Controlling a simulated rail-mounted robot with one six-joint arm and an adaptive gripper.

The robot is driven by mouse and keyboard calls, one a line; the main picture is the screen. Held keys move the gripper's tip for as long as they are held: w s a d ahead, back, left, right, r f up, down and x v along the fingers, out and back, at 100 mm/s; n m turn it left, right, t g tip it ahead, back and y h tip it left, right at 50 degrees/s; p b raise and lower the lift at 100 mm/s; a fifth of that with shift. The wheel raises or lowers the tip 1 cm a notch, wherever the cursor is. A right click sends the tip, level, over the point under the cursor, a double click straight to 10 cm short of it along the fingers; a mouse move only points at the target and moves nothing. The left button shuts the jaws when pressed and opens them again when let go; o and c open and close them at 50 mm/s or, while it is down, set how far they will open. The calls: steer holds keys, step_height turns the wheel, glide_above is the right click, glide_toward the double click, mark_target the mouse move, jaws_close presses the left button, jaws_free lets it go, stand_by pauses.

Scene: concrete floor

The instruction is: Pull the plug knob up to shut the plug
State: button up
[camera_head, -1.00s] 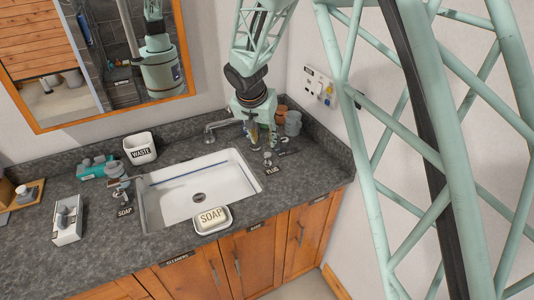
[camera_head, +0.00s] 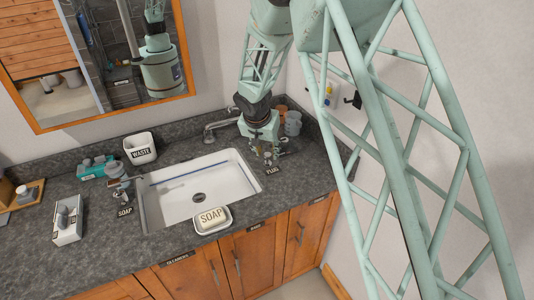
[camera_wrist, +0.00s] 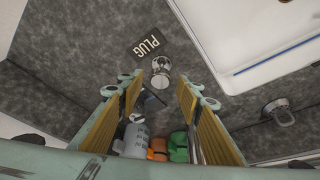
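The plug knob (camera_wrist: 161,66) is a small shiny metal knob on the dark grey counter beside the sink's right end. In the wrist view it stands just ahead of my fingertips, close to the middle between them. A dark label reading PLUG (camera_wrist: 148,42) lies beside it; the label also shows in the head view (camera_head: 273,170). My gripper (camera_wrist: 159,82) is open, with yellow pads on both fingers and nothing held. In the head view my gripper (camera_head: 266,149) is low over the knob and partly hides it. I cannot tell whether a finger touches the knob.
The white sink (camera_head: 165,216) with its drain (camera_head: 199,197) lies left of my gripper. A metal tap (camera_head: 220,125) stands behind it. Cups (camera_head: 293,124) stand close behind on the right. The soap dish (camera_head: 212,229) sits at the sink's front edge. The wall is near on the right.

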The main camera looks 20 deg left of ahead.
steer(key=shift+w+f, duration=0.2)
steer(key=shift+f, duration=0.35)
steer(key=shift+c, duration=0.2)
